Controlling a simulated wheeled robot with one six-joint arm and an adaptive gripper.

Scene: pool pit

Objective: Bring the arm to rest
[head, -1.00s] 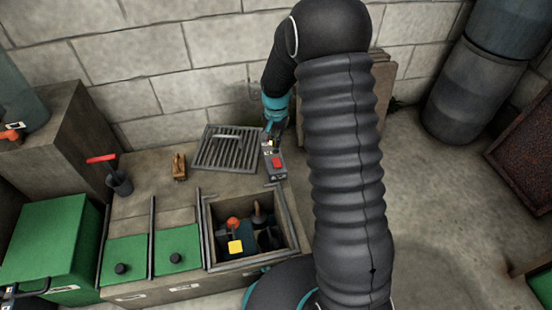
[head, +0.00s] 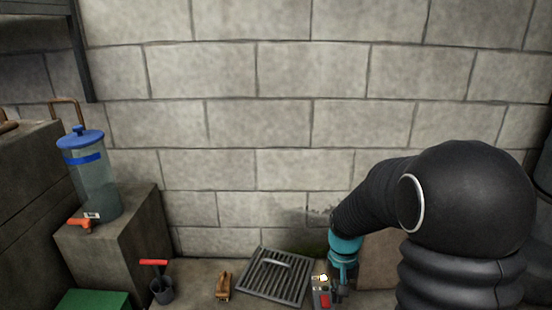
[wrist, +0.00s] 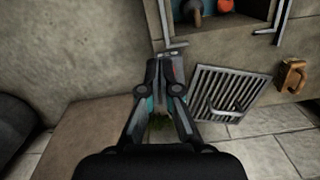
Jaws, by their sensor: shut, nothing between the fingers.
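My gripper (head: 341,286) is at the lower right of the head view, at the end of my dark arm with its teal band. It is close beside a small grey box with a red button (head: 323,296). In the wrist view my gripper (wrist: 167,60) has its fingers together with nothing held between them. Part of the grey box shows behind the fingertips there, mostly hidden. I cannot tell whether the fingers touch it.
A blue-lidded clear canister (head: 92,175) stands on a ledge. A block wall (head: 280,120) rises behind.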

